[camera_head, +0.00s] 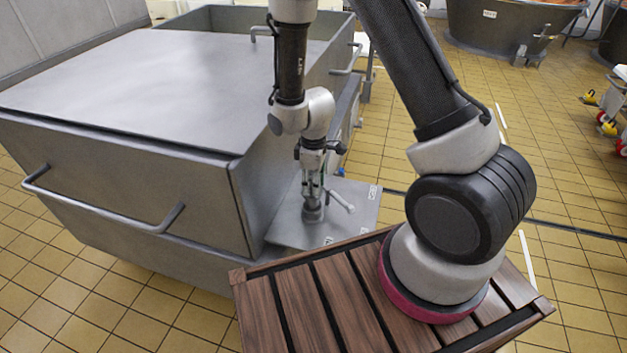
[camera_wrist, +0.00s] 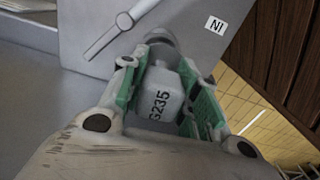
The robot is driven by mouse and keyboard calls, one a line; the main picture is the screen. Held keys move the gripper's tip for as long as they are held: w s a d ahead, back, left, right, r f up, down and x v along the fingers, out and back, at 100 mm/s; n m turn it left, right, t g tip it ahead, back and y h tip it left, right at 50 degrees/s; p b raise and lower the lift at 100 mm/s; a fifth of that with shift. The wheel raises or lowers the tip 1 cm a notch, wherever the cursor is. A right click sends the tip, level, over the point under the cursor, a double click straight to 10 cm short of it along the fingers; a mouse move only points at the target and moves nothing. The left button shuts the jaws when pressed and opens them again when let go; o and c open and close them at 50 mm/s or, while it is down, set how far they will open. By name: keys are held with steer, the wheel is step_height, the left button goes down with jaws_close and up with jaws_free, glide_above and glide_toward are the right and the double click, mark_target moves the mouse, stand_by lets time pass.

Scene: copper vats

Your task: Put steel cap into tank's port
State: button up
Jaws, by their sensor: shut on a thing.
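My gripper (camera_head: 313,188) points down over a grey metal plate beside the steel tank (camera_head: 180,185). In the wrist view my gripper (camera_wrist: 170,90) has its green-padded fingers closed on both sides of a grey piece marked "G235", which looks like the steel cap (camera_wrist: 163,92). In the head view the fingers mostly hide the cap. A round grey part (camera_head: 313,213) lies just below the fingertips; I cannot tell whether it is the cap's end or the port. I cannot tell whether the cap is seated or above the port.
The plate (camera_head: 290,228) carries a light lever handle (camera_head: 342,202) close right of my gripper. A tank handrail (camera_head: 105,210) juts out at left. A slatted wooden platform (camera_head: 335,300) is in front.

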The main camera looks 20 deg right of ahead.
steer(key=shift+f, duration=2.05)
steer(key=shift+f, duration=0.6)
steer(key=o, duration=1.2)
